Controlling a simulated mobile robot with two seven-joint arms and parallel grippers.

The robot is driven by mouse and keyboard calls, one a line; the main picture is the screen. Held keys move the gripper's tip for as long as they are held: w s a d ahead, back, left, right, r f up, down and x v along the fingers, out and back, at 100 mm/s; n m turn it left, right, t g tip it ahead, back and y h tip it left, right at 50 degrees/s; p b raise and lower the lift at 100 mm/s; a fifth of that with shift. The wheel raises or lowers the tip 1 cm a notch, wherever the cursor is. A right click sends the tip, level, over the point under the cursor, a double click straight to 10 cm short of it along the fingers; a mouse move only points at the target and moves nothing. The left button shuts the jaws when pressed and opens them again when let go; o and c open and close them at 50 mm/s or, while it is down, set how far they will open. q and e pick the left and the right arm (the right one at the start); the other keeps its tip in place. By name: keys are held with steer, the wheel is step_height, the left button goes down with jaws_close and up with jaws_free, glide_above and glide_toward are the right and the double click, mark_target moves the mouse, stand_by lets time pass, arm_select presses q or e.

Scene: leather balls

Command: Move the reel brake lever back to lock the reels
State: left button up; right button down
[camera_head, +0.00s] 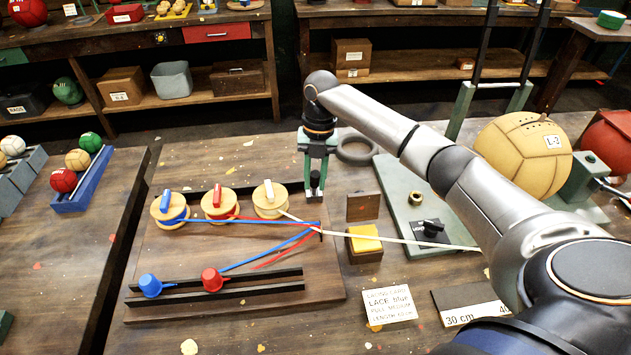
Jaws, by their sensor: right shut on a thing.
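Three wooden reels stand in a row on a brown board (160,255): one with a blue tab (169,210), one with a red tab (218,203) and one with a white tab (270,199). A dark bar runs behind them. My right gripper (316,192), green with dark fingertips, points down at the board's back right, just right of the white reel. It is shut on the reel brake lever, which its fingers mostly hide; the lever's exact angle cannot be told. My left gripper is not in view.
Blue, red and white laces run from the reels; the white one crosses to the right. A yellow block (365,239) and a green plate (400,205) with a large ball (523,155) lie right.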

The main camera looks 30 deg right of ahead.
steer(key=shift+w+d+g+y+b, duration=0.3)
steer(key=shift+w+g+b, duration=0.1)
steer(key=shift+w+g, duration=0.15)
steer(key=shift+w+d+g+b, duration=0.15)
steer(key=shift+w+g+b, duration=0.1)
steer(key=shift+b, duration=0.35)
steer(key=shift+r+g+y+b, duration=0.2)
steer(key=shift+g+y+b, duration=0.1)
steer(key=shift+b, duration=0.2)
steer(key=c, duration=0.7)
jaws_free()
